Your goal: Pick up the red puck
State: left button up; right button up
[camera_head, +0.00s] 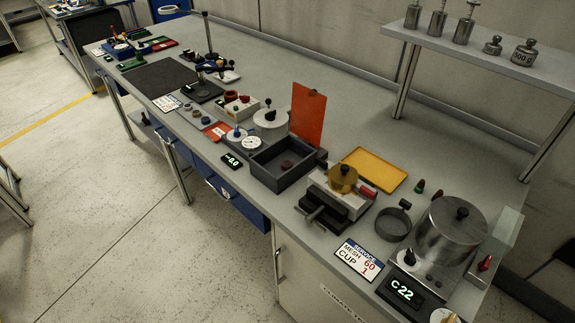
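A small dark red round piece, which looks like the red puck (287,165), lies inside an open dark grey box (262,173) near the middle of the bench. An orange-red panel (308,112) stands upright at the back of the box. Neither of my grippers shows in the head view, so nothing is seen touching the puck.
The long grey bench (300,58) has free room at the back. Right of the box stand a vise-like fixture (338,196), a yellow tray (373,168) and a steel pot (446,230). A raised shelf (490,55) holds several metal weights.

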aim_at(286, 165)
jog(key=i+j+z, duration=0.25)
jog(key=j+z, duration=0.25)
jog(key=j, duration=0.15)
jog(key=i+j+z, duration=0.25)
jog(key=k+j, duration=0.1)
